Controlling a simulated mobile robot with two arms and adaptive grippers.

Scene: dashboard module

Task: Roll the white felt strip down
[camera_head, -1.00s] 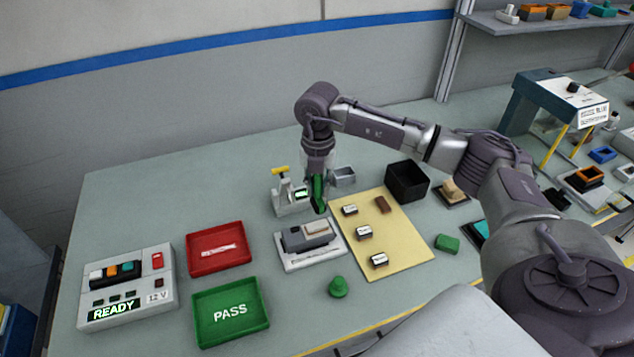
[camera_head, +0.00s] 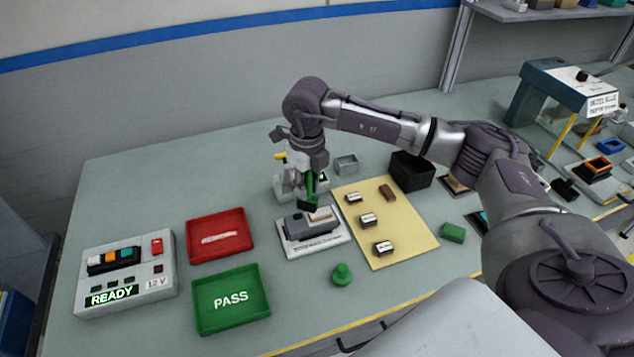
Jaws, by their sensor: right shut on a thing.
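The grey module (camera_head: 298,227) sits in a white fixture (camera_head: 322,245) near the middle of the table. The pale felt strip (camera_head: 320,216) lies on the right part of the module's top; its far end is close to the tool. My right gripper (camera_head: 309,180) points down above the module's far edge. It is shut on a green-handled tool (camera_head: 308,203) with a dark lower end. Whether this end touches the strip or the module I cannot tell. My left gripper is not in view.
A grey and yellow-topped device (camera_head: 286,188) stands close behind the tool. A red tray (camera_head: 219,236), a green PASS tray (camera_head: 231,299) and a READY control box (camera_head: 126,275) are at left. A yellow mat (camera_head: 400,240) with several small parts lies right, beside a black bin (camera_head: 412,168).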

